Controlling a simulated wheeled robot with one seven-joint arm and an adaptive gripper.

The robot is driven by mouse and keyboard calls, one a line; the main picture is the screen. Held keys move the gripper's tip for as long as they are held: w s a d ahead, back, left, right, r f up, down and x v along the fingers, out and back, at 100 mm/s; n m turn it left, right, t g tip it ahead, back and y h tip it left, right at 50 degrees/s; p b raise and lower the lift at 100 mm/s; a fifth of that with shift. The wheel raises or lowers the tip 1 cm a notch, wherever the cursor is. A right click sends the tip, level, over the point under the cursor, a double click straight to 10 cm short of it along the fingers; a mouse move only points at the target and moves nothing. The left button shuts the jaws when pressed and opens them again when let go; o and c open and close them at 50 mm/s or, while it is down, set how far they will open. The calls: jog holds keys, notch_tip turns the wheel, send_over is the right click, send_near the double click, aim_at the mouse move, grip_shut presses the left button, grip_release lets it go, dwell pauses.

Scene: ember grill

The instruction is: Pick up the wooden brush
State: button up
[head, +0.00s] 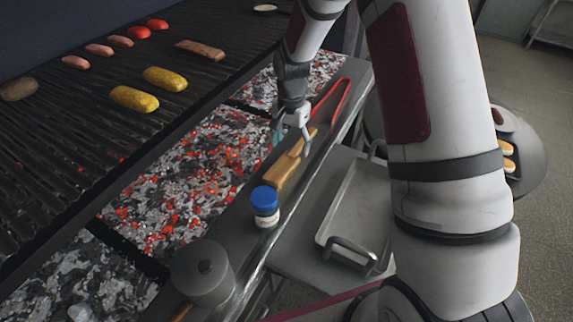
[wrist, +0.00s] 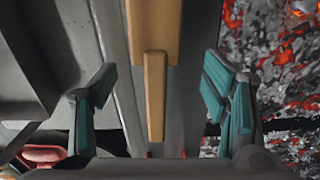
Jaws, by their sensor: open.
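The wooden brush (head: 284,172) lies lengthwise on the grey ledge beside the coals in the head view. In the wrist view its wide block (wrist: 154,28) is at the top, and its narrow handle (wrist: 155,95) points down toward my gripper. My gripper (head: 293,137) is over the handle end of the brush. Its teal fingers stand wide apart, one on each side of the handle, with gaps on both sides, in the wrist view (wrist: 158,100). Nothing is held. The brush's underside is hidden.
Red tongs (head: 336,95) lie behind the brush on the ledge (head: 246,238). A blue-capped jar (head: 265,207) stands close in front of the brush. A grey pot-like object (head: 203,273) is nearer. Hot coals (head: 190,190) border the left; a metal tray (head: 345,225) is at right.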

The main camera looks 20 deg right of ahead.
aim_at(291, 154)
jog(key=f, duration=0.3)
jog(key=f+p, duration=0.1)
jog(key=shift+s+f, duration=0.35)
jog(key=shift+f, duration=0.35)
jog(key=shift+w, duration=0.1)
jog(key=c, duration=1.4)
notch_tip(291, 154, up, 10)
jog(key=shift+r+b, duration=0.1)
jog(key=shift+b, duration=0.4)
